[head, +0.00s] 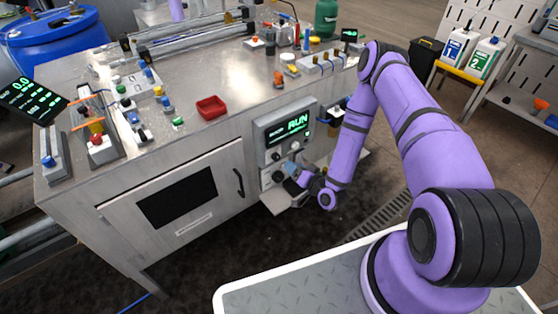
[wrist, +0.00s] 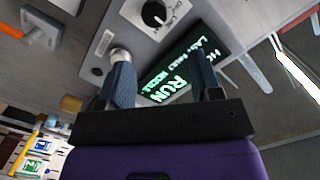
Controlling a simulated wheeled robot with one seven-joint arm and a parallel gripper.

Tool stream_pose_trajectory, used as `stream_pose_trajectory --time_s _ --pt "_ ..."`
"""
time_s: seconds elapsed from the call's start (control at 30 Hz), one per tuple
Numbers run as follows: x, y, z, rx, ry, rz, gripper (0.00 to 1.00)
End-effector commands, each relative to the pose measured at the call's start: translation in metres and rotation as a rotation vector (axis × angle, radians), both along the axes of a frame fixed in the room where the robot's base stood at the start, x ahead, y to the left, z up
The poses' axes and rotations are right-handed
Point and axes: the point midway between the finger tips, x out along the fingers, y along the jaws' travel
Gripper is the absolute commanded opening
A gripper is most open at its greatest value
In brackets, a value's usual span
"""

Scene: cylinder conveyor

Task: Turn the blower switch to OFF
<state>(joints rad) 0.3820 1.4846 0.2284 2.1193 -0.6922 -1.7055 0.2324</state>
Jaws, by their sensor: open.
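A grey control panel (head: 262,133) on the bench front has a lit green display (head: 298,124) reading RUN. The display also shows in the wrist view (wrist: 170,78), tilted. A silver round knob (wrist: 120,55) is close to the left fingertip. I cannot tell which control is the blower switch. My gripper (wrist: 163,72) is open and empty, its fingers pointing at the panel. In the head view my gripper (head: 290,172) is low before the panel, partly hidden by my wrist.
A cabinet door (head: 175,195) with a dark window and black handle is left of the panel. A red tray (head: 211,107) and several small parts lie on the bench top. White jugs (head: 470,52) stand on a yellow shelf at the right. Floor before the bench is open.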

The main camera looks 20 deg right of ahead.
Motion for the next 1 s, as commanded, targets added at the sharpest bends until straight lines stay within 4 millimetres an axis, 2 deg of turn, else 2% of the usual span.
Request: stream_pose_trajectory --time_s 0.03,0.2,0.37,0.57,0.8,1.0 --pt "-0.009 0.001 -0.009 0.03 -0.006 -0.016 0.58" --pt "-0.025 0.004 -0.021 0.092 -0.032 -0.049 0.58" --pt "-0.024 0.006 -0.023 0.107 -0.04 -0.058 0.58" --pt "0.002 0.014 -0.022 0.104 -0.042 -0.056 0.58" --pt "0.042 0.027 -0.023 0.103 -0.041 -0.056 0.58" --pt "0.066 0.035 -0.023 0.104 -0.04 -0.057 0.58"
